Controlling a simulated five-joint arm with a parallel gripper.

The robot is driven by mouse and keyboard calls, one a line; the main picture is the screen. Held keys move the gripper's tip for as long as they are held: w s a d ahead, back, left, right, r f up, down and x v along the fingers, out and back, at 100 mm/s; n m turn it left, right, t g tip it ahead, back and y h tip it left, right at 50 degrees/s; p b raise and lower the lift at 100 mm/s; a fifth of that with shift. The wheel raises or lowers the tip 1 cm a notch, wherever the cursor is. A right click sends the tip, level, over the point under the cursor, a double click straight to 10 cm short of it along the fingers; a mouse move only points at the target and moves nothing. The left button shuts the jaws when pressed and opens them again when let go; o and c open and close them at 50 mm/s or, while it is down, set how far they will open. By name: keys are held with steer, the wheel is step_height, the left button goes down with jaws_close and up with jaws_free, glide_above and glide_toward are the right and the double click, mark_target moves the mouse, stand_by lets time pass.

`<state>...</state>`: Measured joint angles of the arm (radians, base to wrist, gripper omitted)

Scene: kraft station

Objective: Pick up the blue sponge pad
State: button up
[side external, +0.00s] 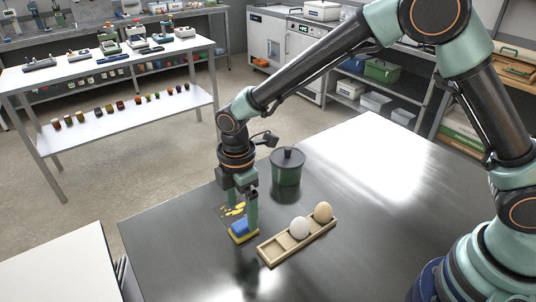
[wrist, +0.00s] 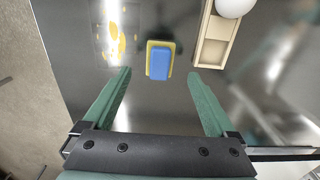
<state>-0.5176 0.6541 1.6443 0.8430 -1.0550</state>
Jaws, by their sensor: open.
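The blue sponge pad (wrist: 160,63) lies on the dark table, with a yellow layer showing around its blue block. In the side external view the sponge pad (side external: 241,231) is partly hidden by a finger of my gripper. My gripper (side external: 238,220) points down over the table close to the sponge. In the wrist view my gripper (wrist: 158,86) has its two green fingers wide apart, and the sponge sits between their lines, around and just beyond the tips. Nothing is held. I cannot tell the exact height of the fingertips above the table.
A wooden tray (side external: 270,256) with a white egg (side external: 299,228) and a tan egg (side external: 323,211) lies right of the sponge. A dark green lidded pot (side external: 287,170) stands behind. Yellow spots (wrist: 118,40) mark a patch left of the sponge. The table's right side is clear.

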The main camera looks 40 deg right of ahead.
mark_target(243, 223)
steer(key=shift+f, duration=2.8)
jaws_close()
